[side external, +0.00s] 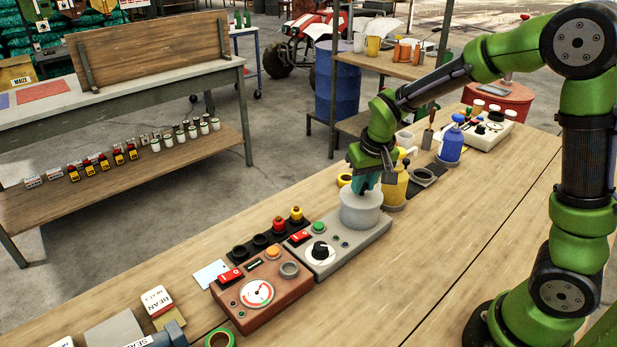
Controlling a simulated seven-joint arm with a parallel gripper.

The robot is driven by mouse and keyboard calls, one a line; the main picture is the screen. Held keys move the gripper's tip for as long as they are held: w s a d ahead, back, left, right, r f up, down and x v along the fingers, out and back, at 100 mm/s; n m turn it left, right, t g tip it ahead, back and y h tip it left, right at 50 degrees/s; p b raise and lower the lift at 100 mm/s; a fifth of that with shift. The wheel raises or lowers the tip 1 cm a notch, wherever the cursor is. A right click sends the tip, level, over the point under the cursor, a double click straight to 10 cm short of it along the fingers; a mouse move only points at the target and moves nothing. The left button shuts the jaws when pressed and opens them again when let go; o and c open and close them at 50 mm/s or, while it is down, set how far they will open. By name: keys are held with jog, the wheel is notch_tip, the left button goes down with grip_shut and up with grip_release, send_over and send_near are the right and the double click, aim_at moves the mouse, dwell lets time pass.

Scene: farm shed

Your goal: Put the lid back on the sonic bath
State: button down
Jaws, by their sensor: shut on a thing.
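The sonic bath (340,262) is a grey console on the wooden bench, with a black-and-white dial, a red switch and a green button. A round pale grey tub (360,217) stands at its back right end. My gripper (366,188) points down right over the tub, its teal fingers shut on the lid (349,198), a pale disc at the tub's top. The lid looks level and lined up with the tub, but I cannot tell whether it rests on the rim or hangs just above it. The fingers and wrist hide part of the lid.
A brown gauge box (262,292) stands close to the bath's front left. A dark strip with red and yellow knobs (270,238) lies behind. A yellow bottle (394,188) and a blue bottle (451,146) stand to the right. The bench's right front is clear.

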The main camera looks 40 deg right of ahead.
dwell(0.3)
jog(key=shift+c, duration=2)
grip_release()
jog(key=shift+r, duration=3.5)
jog(key=shift+c, duration=0.3)
grip_shut()
